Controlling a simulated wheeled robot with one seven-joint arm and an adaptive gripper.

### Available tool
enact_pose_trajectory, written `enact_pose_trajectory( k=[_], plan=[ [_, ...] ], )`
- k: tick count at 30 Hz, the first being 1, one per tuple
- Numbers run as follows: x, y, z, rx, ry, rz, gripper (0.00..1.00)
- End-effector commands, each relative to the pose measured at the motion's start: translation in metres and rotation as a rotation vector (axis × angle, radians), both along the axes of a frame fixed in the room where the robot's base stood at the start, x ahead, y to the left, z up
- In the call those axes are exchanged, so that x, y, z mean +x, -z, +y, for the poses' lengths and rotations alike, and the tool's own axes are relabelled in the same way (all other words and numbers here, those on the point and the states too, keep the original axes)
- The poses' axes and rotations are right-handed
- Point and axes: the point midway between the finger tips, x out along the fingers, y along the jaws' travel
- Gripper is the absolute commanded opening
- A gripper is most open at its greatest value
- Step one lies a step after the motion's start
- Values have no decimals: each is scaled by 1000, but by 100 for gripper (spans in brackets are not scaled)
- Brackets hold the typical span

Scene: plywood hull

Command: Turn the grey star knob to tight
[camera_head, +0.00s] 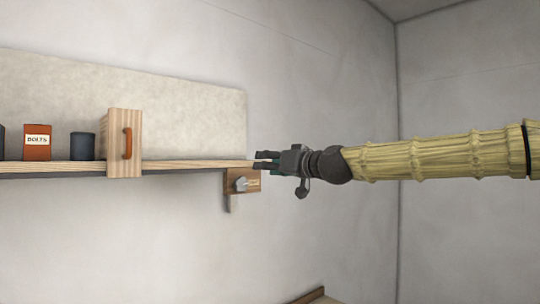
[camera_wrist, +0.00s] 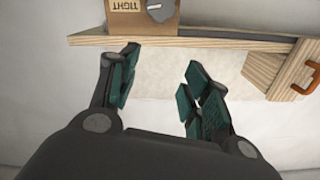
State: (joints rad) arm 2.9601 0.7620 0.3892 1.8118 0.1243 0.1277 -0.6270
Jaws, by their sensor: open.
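The grey star knob (camera_head: 241,184) sits on a small wooden block (camera_head: 254,181) under the right end of the shelf. In the wrist view the knob (camera_wrist: 160,10) is cut off by the top edge, beside an upside-down "TIGHT" label (camera_wrist: 125,5). Which way the knob is set cannot be told. My gripper (camera_head: 266,160) is open and empty, its fingers pointing left. It appears level with the shelf's right end, a little above and right of the knob in the picture. In the wrist view my open fingers (camera_wrist: 162,59) show below the shelf edge, apart from the knob.
The wooden shelf (camera_head: 75,168) carries a red "BOLTS" tin (camera_head: 37,142), a dark can (camera_head: 82,146) and a wooden box (camera_head: 115,150) with an orange handle (camera_head: 127,143). A metal bracket (camera_head: 227,192) stands left of the knob. The wall below is bare.

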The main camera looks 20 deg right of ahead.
Motion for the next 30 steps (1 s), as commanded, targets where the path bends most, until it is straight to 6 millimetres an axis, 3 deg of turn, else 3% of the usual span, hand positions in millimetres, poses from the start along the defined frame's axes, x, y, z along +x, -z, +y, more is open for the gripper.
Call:
enact_pose_trajectory(
  k=[18,30],
  plan=[
    [0,-24,0,1,0,0,48],
    [0,-28,0,0,-2,0,48]
  ],
)
